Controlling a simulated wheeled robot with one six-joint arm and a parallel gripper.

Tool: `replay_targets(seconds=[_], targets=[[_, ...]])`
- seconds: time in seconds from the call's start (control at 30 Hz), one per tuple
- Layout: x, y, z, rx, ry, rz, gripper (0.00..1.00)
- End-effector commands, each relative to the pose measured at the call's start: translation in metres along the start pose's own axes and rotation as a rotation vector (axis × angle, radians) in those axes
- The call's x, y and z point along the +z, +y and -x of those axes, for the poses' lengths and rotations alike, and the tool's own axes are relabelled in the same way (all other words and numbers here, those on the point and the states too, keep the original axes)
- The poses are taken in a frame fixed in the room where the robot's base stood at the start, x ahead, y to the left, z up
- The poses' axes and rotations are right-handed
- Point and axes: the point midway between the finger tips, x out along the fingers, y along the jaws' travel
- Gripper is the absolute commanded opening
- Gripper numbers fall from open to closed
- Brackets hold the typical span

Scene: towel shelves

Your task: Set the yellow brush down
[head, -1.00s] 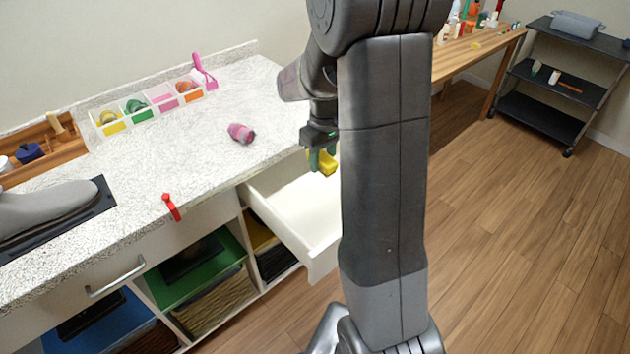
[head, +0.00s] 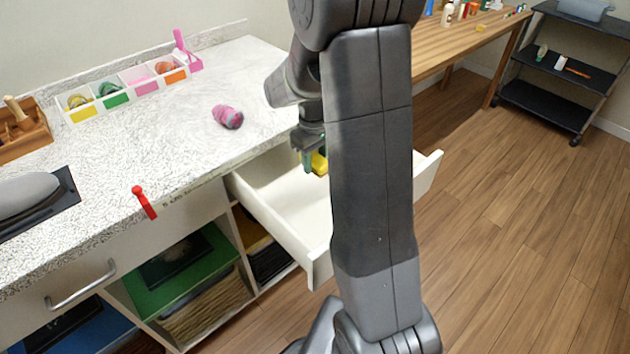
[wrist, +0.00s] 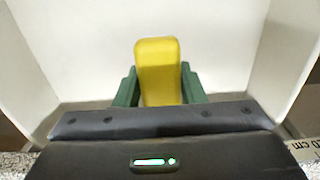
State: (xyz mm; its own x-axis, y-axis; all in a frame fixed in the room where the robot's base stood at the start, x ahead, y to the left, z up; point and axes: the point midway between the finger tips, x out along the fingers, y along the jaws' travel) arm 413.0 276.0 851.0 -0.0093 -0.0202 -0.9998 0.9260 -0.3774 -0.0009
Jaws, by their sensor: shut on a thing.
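The yellow brush (head: 319,163) is between the green fingers of my gripper (head: 308,160), over the open white drawer (head: 285,205) in the head view. My arm hides part of the brush and of the drawer. In the wrist view the yellow brush (wrist: 158,70) stands out between the two green fingers of my gripper (wrist: 160,88), which are shut on it. The drawer's white floor and side walls surround it there. I cannot tell whether the brush touches the drawer floor.
On the speckled counter are a pink-purple rolled item (head: 228,117), a red item (head: 144,202) at the front edge and a white divided tray (head: 125,92). A wooden table (head: 455,50) and a dark shelf cart (head: 550,100) stand at the right. Open floor lies between.

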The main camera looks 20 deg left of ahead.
Motion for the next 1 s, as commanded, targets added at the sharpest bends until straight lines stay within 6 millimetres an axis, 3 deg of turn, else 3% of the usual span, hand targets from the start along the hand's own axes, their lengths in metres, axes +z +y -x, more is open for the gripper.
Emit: replay_targets(seconds=[0.1,0.37,0.53,0.93,0.97,1.0], targets=[[0.0,0.0,-0.023,-0.001,-0.004,0.0,0.18],[-0.001,0.0,-0.046,0.0,-0.001,0.0,0.18],[-0.001,0.0,-0.07,-0.001,-0.002,0.0,0.18],[-0.002,0.0,-0.078,0.0,0.001,0.0,0.18],[-0.002,0.0,-0.078,0.0,0.001,0.0,0.38],[-0.002,0.0,-0.077,0.0,0.001,0.0,0.46]])
